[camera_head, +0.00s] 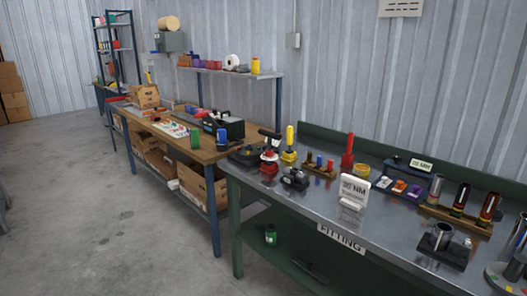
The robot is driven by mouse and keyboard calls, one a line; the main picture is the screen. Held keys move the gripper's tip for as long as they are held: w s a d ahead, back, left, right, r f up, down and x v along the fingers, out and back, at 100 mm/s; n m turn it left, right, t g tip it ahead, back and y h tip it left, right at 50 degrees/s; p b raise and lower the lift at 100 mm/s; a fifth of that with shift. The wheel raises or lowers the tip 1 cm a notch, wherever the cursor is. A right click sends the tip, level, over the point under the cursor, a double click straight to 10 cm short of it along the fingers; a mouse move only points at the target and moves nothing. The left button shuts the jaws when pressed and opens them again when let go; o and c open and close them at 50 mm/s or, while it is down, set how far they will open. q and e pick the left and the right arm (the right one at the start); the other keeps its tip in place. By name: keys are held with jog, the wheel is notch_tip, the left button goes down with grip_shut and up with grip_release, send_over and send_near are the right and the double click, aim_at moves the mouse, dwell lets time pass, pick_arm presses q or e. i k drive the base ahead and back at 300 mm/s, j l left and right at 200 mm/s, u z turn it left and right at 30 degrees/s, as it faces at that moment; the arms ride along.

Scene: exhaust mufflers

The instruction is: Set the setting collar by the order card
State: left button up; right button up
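The order card (354,190) is a white upright card in a stand on the steel fitting bench. Its print reads as a number and "NM"; the digits are too small to be sure of. A small label (421,165) on a dark case (405,172) at the bench back also seems to read "NM". I cannot pick out the setting collar with certainty. Neither of my grippers is in view.
The steel bench also carries a red upright bottle (348,151), a yellow tin (361,171), a small rack (318,168) and black tools (294,178). A wooden bench (162,135) adjoins at the left, with cardboard boxes beneath. The floor (100,215) in front is clear.

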aim_at(269, 154)
jog(key=i+u, duration=0.5)
jog(key=i, duration=0.65)
